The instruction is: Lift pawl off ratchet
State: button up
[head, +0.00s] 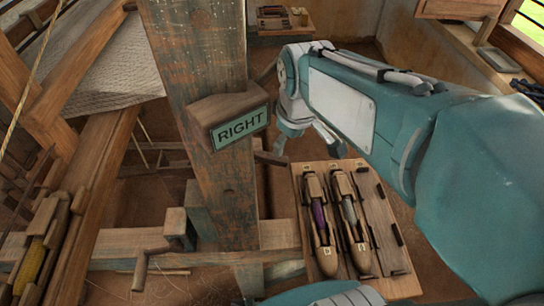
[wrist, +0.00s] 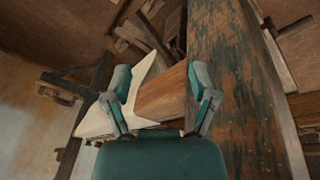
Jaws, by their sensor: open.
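My gripper (head: 305,140) is beyond and to the right of the worn wooden post (head: 200,80). In the wrist view my gripper (wrist: 162,80) is open, its two fingers spread. A brown wooden block (wrist: 165,95) shows between the fingers, beside a pale timber piece (wrist: 128,100); I cannot tell whether the fingers touch it. A short dark wooden piece (head: 270,158) sticks out from the post's right side, below the gripper's height. I cannot clearly make out the pawl or the ratchet in either view; the post may hide them.
A block with a green RIGHT sign (head: 240,128) juts from the post. A wooden tray (head: 398,255) holding two shuttles (head: 318,225) (head: 350,225) lies below my arm. In the wrist view the post (wrist: 235,90) stands close at the right finger.

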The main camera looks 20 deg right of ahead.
aim_at(273, 155)
jog(key=w+f+n+g, duration=0.1)
jog(key=w+f+n, duration=0.1)
jog(key=w+f, duration=0.1)
jog(key=w+f+n+g, duration=0.1)
jog(key=w+f+n, duration=0.2)
jog(key=w, duration=0.2)
jog(key=w+f+n+g, duration=0.1)
jog(key=w+f+n, duration=0.1)
jog(key=w+f, duration=0.1)
jog(key=shift+w+d+n, duration=0.1)
jog(key=shift+w+n, duration=0.2)
jog(key=shift+w, duration=0.25)
notch_tip(273, 155, down, 11)
jog(key=shift+s, duration=0.1)
